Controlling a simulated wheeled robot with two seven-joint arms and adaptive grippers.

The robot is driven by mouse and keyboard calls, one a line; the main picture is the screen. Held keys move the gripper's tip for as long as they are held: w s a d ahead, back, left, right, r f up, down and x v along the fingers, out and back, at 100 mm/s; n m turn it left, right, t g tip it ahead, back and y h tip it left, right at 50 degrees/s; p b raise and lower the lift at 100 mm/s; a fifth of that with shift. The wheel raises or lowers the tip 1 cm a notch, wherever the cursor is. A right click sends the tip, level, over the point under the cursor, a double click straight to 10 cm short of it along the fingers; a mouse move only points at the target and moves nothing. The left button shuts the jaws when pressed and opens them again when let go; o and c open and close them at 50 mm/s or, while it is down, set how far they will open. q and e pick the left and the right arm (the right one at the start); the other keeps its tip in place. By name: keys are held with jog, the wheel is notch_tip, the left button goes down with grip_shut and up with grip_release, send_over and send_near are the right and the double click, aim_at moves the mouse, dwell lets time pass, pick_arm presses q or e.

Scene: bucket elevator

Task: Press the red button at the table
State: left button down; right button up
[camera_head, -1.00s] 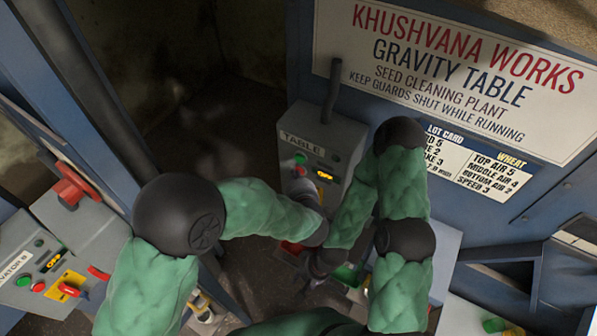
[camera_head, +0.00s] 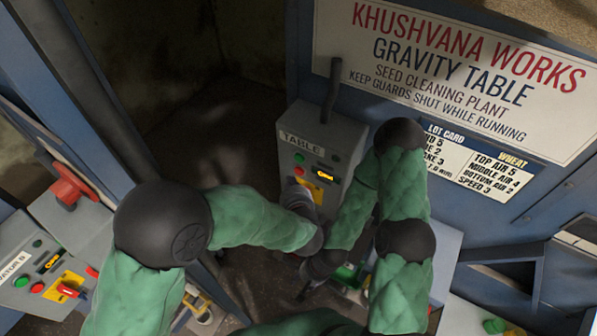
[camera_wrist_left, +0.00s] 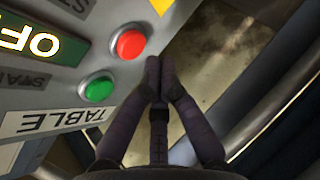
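The grey TABLE control box (camera_head: 322,147) stands in the middle of the head view, with a lit "OFF" display. Its red button (camera_head: 299,170) sits just below a green button (camera_head: 299,158). In the left wrist view the red button (camera_wrist_left: 129,42) is large and uncovered. My left gripper (camera_head: 296,186) is just below the red button in the head view. In the wrist view its fingers (camera_wrist_left: 158,62) are together and empty, close beside the red button; a small gap seems to show. My right gripper (camera_head: 308,290) points down below the box, mostly hidden by its wrist.
A second grey control panel (camera_head: 22,262) with its own red and green buttons and a red handle (camera_head: 72,186) stands at the left. The blue machine wall with a large sign (camera_head: 450,75) is at the right. Dark open floor lies left of the box.

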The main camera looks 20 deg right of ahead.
pick_arm(q)
jog(key=shift+s+a, duration=1.55)
pick_arm(e)
jog(key=shift+f, duration=0.3)
jog(key=shift+s+a, duration=0.1)
